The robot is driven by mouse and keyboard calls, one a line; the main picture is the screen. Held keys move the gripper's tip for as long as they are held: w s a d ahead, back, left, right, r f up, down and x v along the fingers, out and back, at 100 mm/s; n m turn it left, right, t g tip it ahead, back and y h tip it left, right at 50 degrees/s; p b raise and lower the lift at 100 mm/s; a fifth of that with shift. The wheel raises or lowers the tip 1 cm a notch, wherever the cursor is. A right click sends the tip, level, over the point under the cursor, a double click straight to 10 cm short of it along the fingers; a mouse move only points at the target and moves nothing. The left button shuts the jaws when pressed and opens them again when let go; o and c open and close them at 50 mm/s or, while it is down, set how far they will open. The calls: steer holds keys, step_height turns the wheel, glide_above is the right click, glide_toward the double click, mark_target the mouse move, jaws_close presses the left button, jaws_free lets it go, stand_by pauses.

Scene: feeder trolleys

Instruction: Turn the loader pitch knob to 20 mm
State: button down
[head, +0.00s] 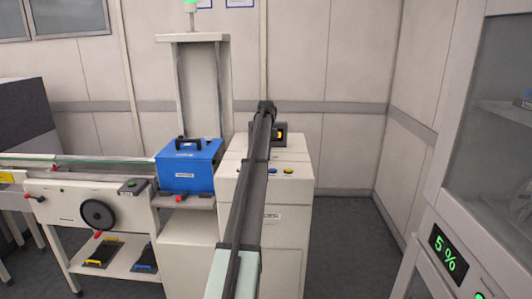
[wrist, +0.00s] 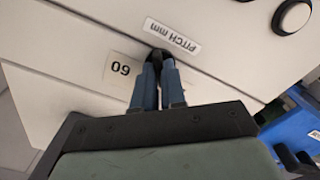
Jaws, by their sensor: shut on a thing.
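In the wrist view my gripper (wrist: 158,64) has its two blue fingers closed on a small dark knob (wrist: 158,53) on a pale panel. The fingers cover most of the knob, and I cannot make out its pointer. A label reading "PITCH mm" (wrist: 172,36) lies just beyond it, upside down in this view. A square tag (wrist: 121,68) left of the fingers looks like 60 when turned over. In the head view the white loader cabinet (head: 290,240) stands behind my arm, which hides the knob and gripper.
A blue box (head: 190,168) with a black handle sits left of the loader, and part of it shows in the wrist view (wrist: 292,135). A feeder trolley with a black handwheel (head: 98,213) stands further left.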

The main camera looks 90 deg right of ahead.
steer(key=shift+n, duration=1.2)
steer(key=c, duration=1.2)
jaws_free()
step_height(320, 180, up, 14)
steer(key=shift+o, duration=0.4)
steer(key=shift+f, duration=0.1)
